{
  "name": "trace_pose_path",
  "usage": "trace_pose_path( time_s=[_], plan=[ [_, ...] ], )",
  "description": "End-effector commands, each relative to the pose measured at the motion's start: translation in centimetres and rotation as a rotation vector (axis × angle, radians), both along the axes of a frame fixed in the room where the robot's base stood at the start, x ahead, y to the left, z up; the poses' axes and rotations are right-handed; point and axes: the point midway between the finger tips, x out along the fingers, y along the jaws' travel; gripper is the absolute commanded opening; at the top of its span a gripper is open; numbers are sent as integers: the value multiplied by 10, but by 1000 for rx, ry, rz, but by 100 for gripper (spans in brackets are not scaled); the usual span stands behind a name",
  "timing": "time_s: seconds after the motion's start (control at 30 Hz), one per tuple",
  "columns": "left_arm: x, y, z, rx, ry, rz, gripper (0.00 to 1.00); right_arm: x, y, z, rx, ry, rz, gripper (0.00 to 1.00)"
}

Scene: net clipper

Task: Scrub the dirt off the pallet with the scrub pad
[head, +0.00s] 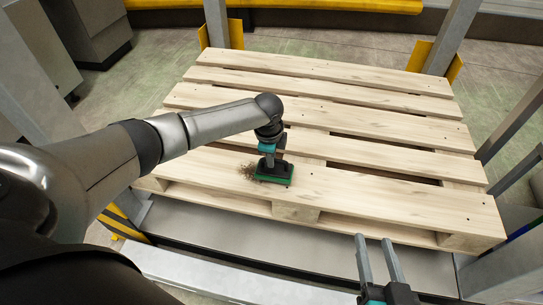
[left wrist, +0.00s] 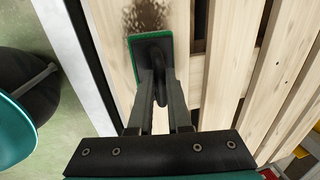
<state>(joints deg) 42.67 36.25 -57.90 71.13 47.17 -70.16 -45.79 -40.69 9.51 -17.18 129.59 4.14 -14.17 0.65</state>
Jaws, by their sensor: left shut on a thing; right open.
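The wooden pallet (head: 380,185) lies across the middle of the head view, with its slats running left to right. A dark brown dirt patch (head: 247,170) is on its front slat; the dirt also shows in the left wrist view (left wrist: 150,14). The scrub pad (head: 274,172) is green with a dark top and rests on or just over that slat, at the right edge of the dirt. My left gripper (head: 268,150) is shut on the pad's handle; the pad also shows in the left wrist view (left wrist: 152,48). My right gripper (head: 376,255) is open and empty, in front of the pallet.
Metal posts (head: 452,35) with yellow feet stand at the back corners. A grey rail (head: 230,275) runs along the front, below the pallet. A yellow bar (head: 330,4) crosses the far back. The rest of the pallet top is bare.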

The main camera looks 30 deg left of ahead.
Motion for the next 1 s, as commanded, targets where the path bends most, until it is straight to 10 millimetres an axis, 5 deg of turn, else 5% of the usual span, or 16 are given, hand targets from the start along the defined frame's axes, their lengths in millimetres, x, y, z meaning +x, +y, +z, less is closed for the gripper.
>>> trace_pose_path(
  time_s=[0.73,1.0],
  plan=[
    [0,0,-12,-1,0,0,0,0,0,-5,0,0,0,50],
    [-5,19,-10,0,1,2,0,0,0,6,0,0,0,50]
  ],
)
